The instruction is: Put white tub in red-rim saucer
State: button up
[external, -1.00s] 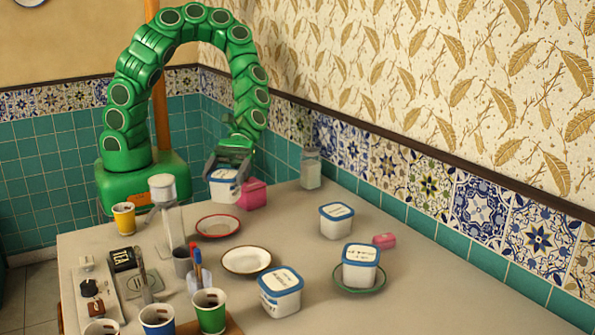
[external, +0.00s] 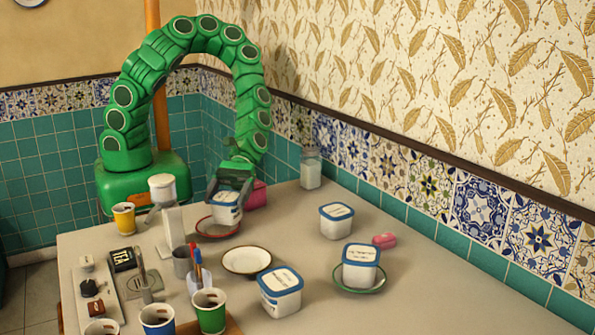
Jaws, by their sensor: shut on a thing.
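My gripper (external: 229,189) is shut on a white tub (external: 227,214) with a blue rim, with its fingers at the tub's top. The tub is upright and appears over the back right part of the red-rim saucer (external: 206,229). It hides part of the saucer. I cannot tell whether the tub's base touches the saucer or hangs just above it.
Similar tubs stand at the right (external: 336,221) and front (external: 280,293); another (external: 360,270) sits in a green-rim saucer (external: 378,284). A dark-rim saucer (external: 247,260) is empty. A pink box (external: 257,195) is behind my gripper.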

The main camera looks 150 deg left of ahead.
jog(key=shift+f, duration=0.35)
jog(key=o, duration=1)
jog(key=shift+o, duration=0.2)
jog(key=shift+s+a+r, duration=0.1)
jog(key=shift+a+r, duration=0.05)
jog(key=shift+r, duration=0.3)
jog(key=v, duration=1.1)
jog(key=shift+s+a, duration=0.25)
jog(key=shift+s, duration=0.05)
